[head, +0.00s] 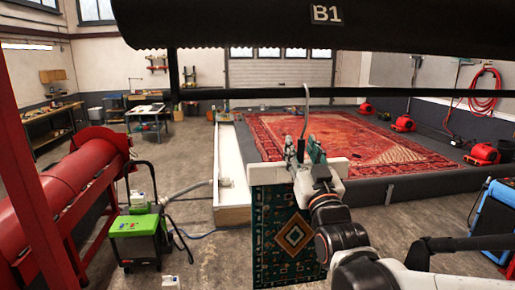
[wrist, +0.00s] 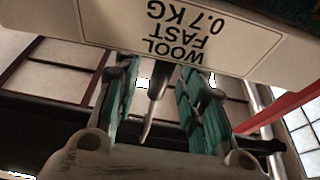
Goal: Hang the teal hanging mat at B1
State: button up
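The teal hanging mat (head: 278,247), with an orange diamond in its middle, hangs down from a white header bar (head: 262,172). A thin grey hook (head: 306,98) rises above the header. My gripper (head: 306,155) is at the header, its teal-padded fingers closed in on the hook's stem. In the wrist view the stem shows between the fingers (wrist: 157,95), in front of the header's label reading "WOOL FAST 0.7 KG" (wrist: 190,30). The hook's tip overlaps a thin black rail (head: 260,93) in the picture; contact cannot be told.
A red patterned rug (head: 370,145) lies in the low-walled washpit behind the mat. A red roller machine (head: 65,195) and a green-topped cart (head: 137,226) stand left. A blue unit (head: 495,220) is at right.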

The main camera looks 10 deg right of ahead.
jog(key=v, duration=1.1)
notch_tip(320, 180, down, 25)
jog(key=g+b, duration=0.7)
jog(key=b, duration=0.7)
jog(key=s+f+g+b, duration=0.4)
jog(key=s+f+b, duration=0.2)
jog(key=f, duration=0.4)
jog(key=s+f+g+b, duration=0.4)
jog(key=s+f+b, duration=0.2)
jog(key=f, duration=0.4)
